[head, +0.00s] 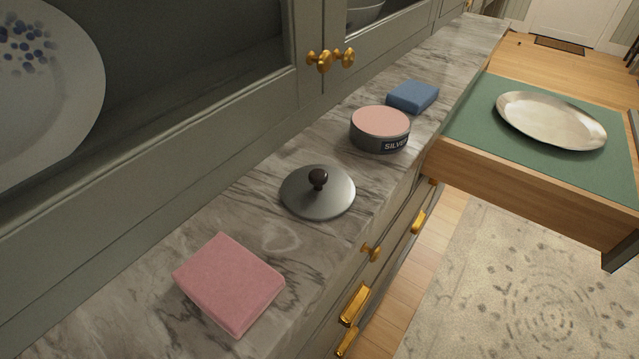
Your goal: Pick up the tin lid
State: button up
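The tin lid (317,197) is a round grey metal disc with a dark round knob on top. It lies flat, knob up, on the grey marble counter (262,217) in the head view. The tin (379,131) stands just behind it, apart from it. The tin is dark, low and round, with a pink surface at its top and lettering reading "SILVE" on its side. My gripper is not in view.
A pink sponge-like block (230,284) lies in front of the lid and a blue one (413,96) behind the tin. An open, green-lined drawer (464,118) holding a silver plate (551,121) juts out right. Cabinet doors with brass knobs (324,61) border the counter's left.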

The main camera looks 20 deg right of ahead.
aim_at(313, 193)
jog(key=j+u, duration=0.15)
jog(key=u, duration=0.2)
jog(key=i+j+u, duration=0.15)
jog(key=u, duration=0.25)
jog(key=i+j+u, duration=0.1)
jog(key=u, duration=0.25)
